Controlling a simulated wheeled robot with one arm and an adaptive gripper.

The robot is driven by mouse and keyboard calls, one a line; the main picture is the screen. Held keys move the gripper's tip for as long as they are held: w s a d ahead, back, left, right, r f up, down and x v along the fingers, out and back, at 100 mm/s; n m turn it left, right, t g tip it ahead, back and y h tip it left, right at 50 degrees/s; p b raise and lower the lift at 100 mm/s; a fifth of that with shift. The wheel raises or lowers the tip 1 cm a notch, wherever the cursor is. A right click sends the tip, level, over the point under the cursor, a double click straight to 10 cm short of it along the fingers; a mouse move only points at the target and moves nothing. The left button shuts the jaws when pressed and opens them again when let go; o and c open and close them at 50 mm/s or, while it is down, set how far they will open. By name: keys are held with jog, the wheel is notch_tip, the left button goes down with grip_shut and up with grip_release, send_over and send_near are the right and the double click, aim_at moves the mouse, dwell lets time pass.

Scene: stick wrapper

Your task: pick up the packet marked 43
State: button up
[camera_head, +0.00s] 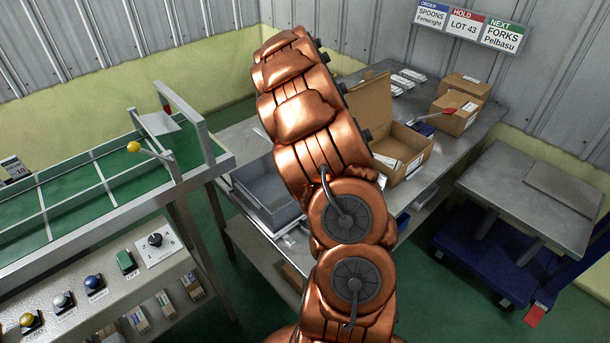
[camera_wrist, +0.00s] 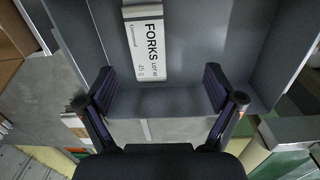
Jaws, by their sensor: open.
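A white packet (camera_wrist: 147,42) printed "FORKS" with what reads as "LOT 43" lies in a grey tray (camera_wrist: 200,103) in the wrist view. The packet's lower end shows between and beyond the fingertips, apart from both. In the head view the grey tray (camera_head: 262,207) stands on the metal table, partly behind my arm. My gripper and the packet are hidden there.
An open cardboard box (camera_head: 408,160) stands right of the tray. Smaller cartons (camera_head: 453,113) and white packets (camera_head: 408,76) lie farther back. A sign (camera_head: 466,22) reads "HOLD LOT 43". A green-bedded conveyor (camera_head: 75,200) is at left, a blue cart (camera_head: 500,250) at right.

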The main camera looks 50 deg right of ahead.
jog(key=shift+w+d+f, duration=0.15)
jog(key=shift+d+f, duration=0.4)
jog(key=shift+d, duration=0.1)
jog(key=shift+w+d+f, duration=0.15)
jog(key=shift+d+f, duration=0.4)
jog(key=shift+d, duration=0.05)
jog(key=shift+f+p, duration=0.65)
jog(key=shift+f, duration=0.75)
jog(key=shift+w+d+f+p, duration=0.1)
jog(key=shift+w+f+p, duration=0.05)
jog(key=shift+f+p, duration=0.4)
jog(key=shift+w+f+p, duration=0.2)
jog(key=shift+f+p, duration=0.55)
jog(key=shift+f, duration=1.25)
jog(key=c, duration=1.2)
jog(key=shift+r, duration=0.1)
jog(key=shift+c, duration=0.2)
